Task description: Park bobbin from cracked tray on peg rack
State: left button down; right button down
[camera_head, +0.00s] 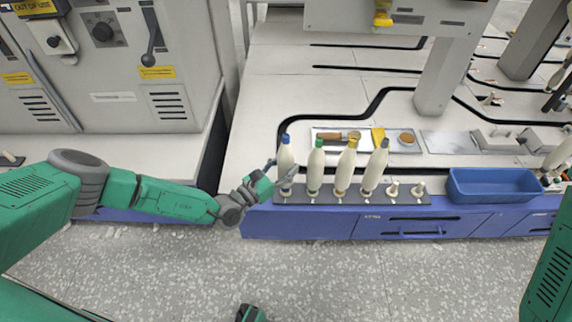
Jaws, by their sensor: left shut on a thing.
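The dark peg rack (350,199) runs along the front edge of the bench. Several cream bobbins stand upright in a row on it: one with a blue top (286,158) at the left end, then a green-topped one (315,168), a yellow-topped one (346,167) and a grey-topped one (375,168). Two short pegs (392,188) at the right are bare. My left gripper (281,178) is shut on the lower part of the blue-topped bobbin, at the rack's left end. The blue tray (495,199) right of the rack looks empty; I cannot make out a crack.
Behind the bobbins lies a metal tray (361,147) with a wooden-handled tool, a yellow item and a round brown item. A pale machine post (440,82) stands behind. A grey control cabinet (110,65) is at the left. The bench behind the left bobbins is largely clear.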

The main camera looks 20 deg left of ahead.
aim_at(279, 172)
pick_arm(q)
jog(key=shift+f+b, duration=0.4)
jog(key=shift+f, duration=0.15)
jog(key=c, duration=1.3)
grip_release()
jog(key=shift+o, duration=0.2)
jog(key=shift+s, duration=0.1)
jog(key=shift+p+v, duration=0.75)
jog(key=shift+v, duration=0.5)
jog(key=shift+p+v, duration=0.55)
jog(key=shift+v, duration=0.8)
jog(key=shift+p+v, duration=0.9)
jog(key=shift+v, duration=1.95)
jog(key=shift+r, duration=0.1)
